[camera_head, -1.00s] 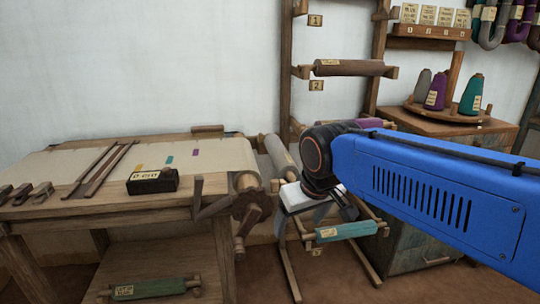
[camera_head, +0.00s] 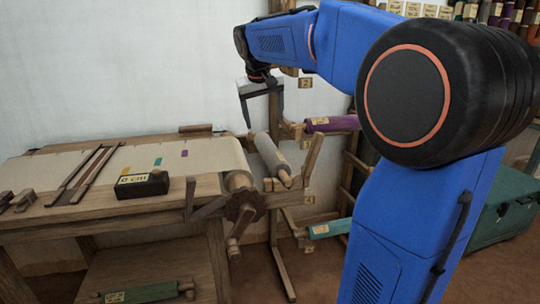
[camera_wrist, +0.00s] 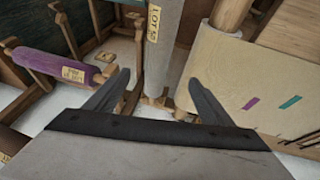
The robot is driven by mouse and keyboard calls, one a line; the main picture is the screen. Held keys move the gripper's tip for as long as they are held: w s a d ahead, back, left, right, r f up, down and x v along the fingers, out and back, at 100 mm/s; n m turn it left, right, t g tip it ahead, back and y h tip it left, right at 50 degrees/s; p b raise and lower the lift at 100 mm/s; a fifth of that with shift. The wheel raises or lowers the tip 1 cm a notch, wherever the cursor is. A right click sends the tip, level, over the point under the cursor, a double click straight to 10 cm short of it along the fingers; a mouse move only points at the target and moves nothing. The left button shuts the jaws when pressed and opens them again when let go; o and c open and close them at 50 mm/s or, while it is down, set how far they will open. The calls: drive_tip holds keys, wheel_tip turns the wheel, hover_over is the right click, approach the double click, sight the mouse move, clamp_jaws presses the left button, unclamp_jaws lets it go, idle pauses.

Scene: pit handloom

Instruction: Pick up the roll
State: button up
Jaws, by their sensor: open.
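A grey roll (camera_head: 272,157) lies on a wooden stand beside the loom's right end. It also shows in the wrist view (camera_wrist: 177,35), with a "LOT" tag, running between the lines of my fingers. My gripper (camera_head: 264,124) is open and empty, fingers pointing down, above the grey roll and apart from it. Other rolls show too: a purple roll (camera_head: 331,124) on the rack, a teal roll (camera_head: 328,229) lower down, and a green roll (camera_head: 145,292) under the loom. The purple roll lies at the left in the wrist view (camera_wrist: 62,69).
The wooden loom (camera_head: 110,215) with pale cloth stands at left, holding a dark "0 cm" block (camera_head: 142,186). Its cloth beam (camera_head: 238,181) and crank sit close to the grey roll. A teal chest (camera_head: 505,208) stands at right. My arm hides much of the rack.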

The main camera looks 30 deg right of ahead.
sight(269, 147)
drive_tip(key=x, duration=1.2)
drive_tip(key=shift+d+r, duration=0.1)
drive_tip(key=shift+x, duration=2.65)
drive_tip(key=shift+d+r, duration=0.1)
drive_tip(key=shift+d, duration=0.05)
drive_tip(key=c, duration=1.7)
drive_tip(key=shift+o, duration=0.2)
drive_tip(key=shift+r, duration=0.15)
